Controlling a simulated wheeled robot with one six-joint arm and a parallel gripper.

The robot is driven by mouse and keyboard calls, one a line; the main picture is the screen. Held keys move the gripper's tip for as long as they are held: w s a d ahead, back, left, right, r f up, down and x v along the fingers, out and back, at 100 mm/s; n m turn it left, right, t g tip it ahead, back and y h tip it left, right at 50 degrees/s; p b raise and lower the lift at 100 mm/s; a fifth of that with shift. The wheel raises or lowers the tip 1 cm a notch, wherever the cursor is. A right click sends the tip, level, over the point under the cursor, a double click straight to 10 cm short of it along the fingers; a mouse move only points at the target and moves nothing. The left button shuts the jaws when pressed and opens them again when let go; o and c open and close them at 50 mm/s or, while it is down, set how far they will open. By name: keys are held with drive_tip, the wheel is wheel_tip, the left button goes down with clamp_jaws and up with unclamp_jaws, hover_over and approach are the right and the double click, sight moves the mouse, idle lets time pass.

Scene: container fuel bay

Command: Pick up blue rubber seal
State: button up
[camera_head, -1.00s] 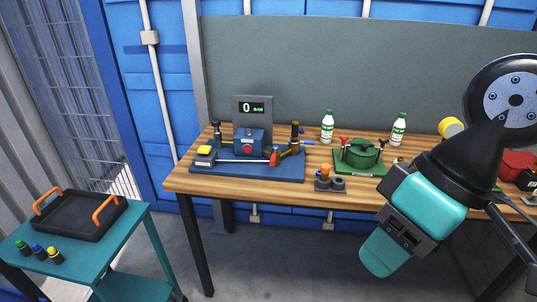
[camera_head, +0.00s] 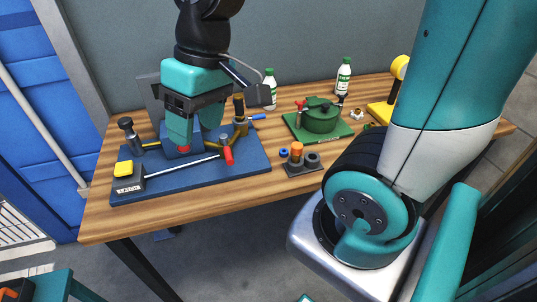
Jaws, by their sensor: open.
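The blue rubber seal (camera_head: 283,152) looks like a small blue ring. It is at the left end of a small dark holder (camera_head: 304,168), beside an orange-topped piece and dark grey rings. I cannot tell whether it sits on the holder or on the wood behind it. My gripper (camera_head: 180,142) points down over the blue base plate on the left of the workbench, well left of the seal. It is open and holds nothing that I can see.
The blue base plate (camera_head: 205,178) carries a lever with a red end (camera_head: 228,156), a yellow-topped block (camera_head: 128,170) and upright fittings. A green round vessel (camera_head: 320,117) stands right of the seal. White bottles (camera_head: 343,76) stand behind. Bare wood (camera_head: 250,200) lies in front.

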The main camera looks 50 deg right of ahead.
drive_tip(key=w+d+f+m+h+b, duration=0.2)
drive_tip(key=w+d+f+m+b, duration=0.35)
drive_tip(key=d, duration=0.85)
drive_tip(key=m+h, duration=0.1)
drive_tip(key=m, duration=0.7)
hover_over(284, 151)
drive_tip(key=shift+n+g, duration=0.25)
drive_tip(key=shift+g, duration=0.15)
drive_tip(key=f, duration=1.9)
drive_tip(key=shift+s+a+f, duration=0.1)
drive_tip(key=shift+a+f, duration=0.05)
drive_tip(key=shift+a, duration=0.15)
drive_tip(key=shift+d+f+p, duration=0.15)
drive_tip(key=shift+f+p, duration=0.15)
drive_tip(key=shift+f, duration=1.25)
drive_tip(key=shift+d+f+p, duration=0.15)
drive_tip(key=shift+f+p, duration=0.15)
drive_tip(key=shift+f, duration=1.25)
drive_tip(key=c, duration=1)
